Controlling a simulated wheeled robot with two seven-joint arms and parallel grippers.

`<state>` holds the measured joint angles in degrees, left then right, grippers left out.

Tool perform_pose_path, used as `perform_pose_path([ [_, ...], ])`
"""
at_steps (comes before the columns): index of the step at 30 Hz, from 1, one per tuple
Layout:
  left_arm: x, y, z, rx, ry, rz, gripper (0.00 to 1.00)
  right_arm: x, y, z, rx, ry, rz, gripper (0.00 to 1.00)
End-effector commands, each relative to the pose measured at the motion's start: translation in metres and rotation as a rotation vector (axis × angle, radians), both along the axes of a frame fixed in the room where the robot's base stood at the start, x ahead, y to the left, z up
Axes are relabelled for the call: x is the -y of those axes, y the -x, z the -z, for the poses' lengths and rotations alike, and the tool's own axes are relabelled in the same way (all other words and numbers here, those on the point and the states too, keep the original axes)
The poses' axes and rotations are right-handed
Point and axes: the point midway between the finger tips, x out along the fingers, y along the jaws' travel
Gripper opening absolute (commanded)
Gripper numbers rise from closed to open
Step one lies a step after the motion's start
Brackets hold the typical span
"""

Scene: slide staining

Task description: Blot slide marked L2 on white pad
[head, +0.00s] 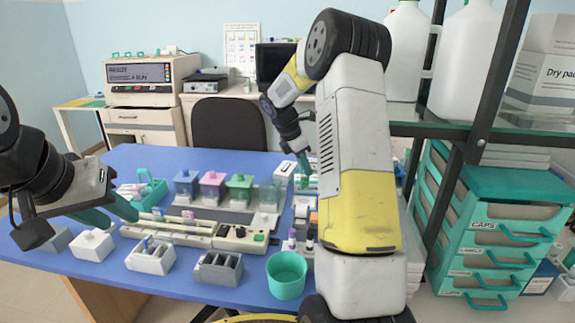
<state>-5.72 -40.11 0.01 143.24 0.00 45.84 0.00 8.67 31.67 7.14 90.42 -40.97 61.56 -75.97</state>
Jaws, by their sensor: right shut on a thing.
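My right gripper (304,175) is at the back of the blue table, past the staining jars, pointing down. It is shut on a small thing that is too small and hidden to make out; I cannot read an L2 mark. A small white block (286,171) lies just left of it; I cannot tell whether this is the white pad. My own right arm hides much of the table's right side. My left gripper (108,213) is at the table's left, its two teal fingers apart and empty, above the left end of a long cream device (195,230).
Jars with blue (186,184), pink (212,186) and green (238,187) contents stand mid-table. A grey slotted rack (218,267), a white rack (150,257) and a teal cup (286,276) are in front. A glass shelf (540,126) and teal drawers (490,235) bound the right.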

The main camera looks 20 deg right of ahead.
Motion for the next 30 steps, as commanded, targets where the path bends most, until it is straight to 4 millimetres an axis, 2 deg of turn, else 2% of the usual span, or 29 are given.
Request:
perform_pose_path([
  [18,0.0,0.0,0.0,0.0,0.0,0.0,0.34,0.0,0.0,0.034,-0.002,0.0,0.003,0.0],
  [30,0.0,0.0,0.0,0.0,0.0,0.0,0.34,0.0,0.0,0.039,-0.001,0.0,0.004,0.0],
])
